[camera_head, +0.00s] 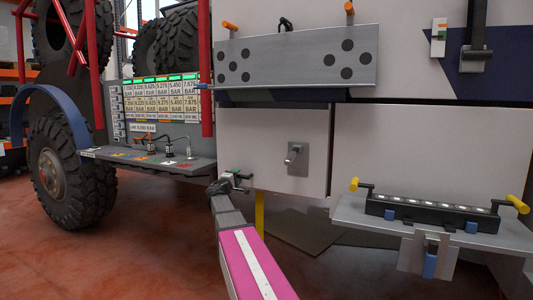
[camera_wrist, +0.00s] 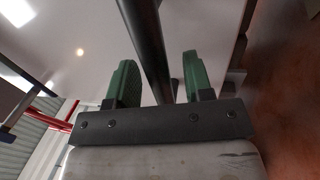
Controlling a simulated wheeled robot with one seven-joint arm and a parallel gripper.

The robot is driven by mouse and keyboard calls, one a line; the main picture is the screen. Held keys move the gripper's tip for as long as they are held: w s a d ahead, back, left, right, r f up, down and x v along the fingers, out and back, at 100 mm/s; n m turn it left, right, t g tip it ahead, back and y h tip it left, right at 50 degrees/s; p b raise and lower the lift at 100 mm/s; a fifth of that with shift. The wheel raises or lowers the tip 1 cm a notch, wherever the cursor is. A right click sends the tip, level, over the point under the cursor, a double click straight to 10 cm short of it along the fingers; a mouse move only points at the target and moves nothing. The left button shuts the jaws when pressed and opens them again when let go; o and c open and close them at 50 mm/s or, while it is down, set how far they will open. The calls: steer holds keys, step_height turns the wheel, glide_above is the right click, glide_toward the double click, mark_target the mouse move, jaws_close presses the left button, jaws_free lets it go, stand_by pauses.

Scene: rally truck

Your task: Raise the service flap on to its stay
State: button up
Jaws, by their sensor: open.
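A pale panel (camera_head: 267,132) with a square grey latch plate and knob (camera_head: 297,158) hangs closed and upright on the truck side; it may be the service flap, but I cannot tell for sure. My gripper (camera_head: 236,178) is at its lower left edge, with small green fingers. In the wrist view my gripper (camera_wrist: 159,60) is open, its two green fingers apart. A dark bar (camera_wrist: 150,40) runs through the gap between them; I cannot tell whether it touches either finger. I cannot identify the stay.
A grey plate with black dots (camera_head: 295,62) sits above the panel. A grey shelf (camera_head: 155,160) with fittings juts out at left, near a large tyre (camera_head: 62,165). Another shelf (camera_head: 350,218) with a black rack (camera_head: 432,213) juts out at right. Red floor (camera_head: 110,250) is open at lower left.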

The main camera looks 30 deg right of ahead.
steer(key=shift+c, duration=0.3)
jaws_close()
steer(key=s+a+r+g+y, duration=0.1)
steer(key=s+a+r+y, duration=0.1)
steer(key=s+a, duration=0.2)
steer(key=shift+s+a+r+g, duration=0.2)
steer(key=shift+s+a+g, duration=0.1)
steer(key=shift+a, duration=0.7)
steer(key=s+a+r+g+y, duration=0.1)
steer(key=s+a+r+y, duration=0.1)
steer(key=s+a+r, duration=0.2)
steer(key=shift+a+g, duration=0.3)
steer(key=shift+a, duration=0.35)
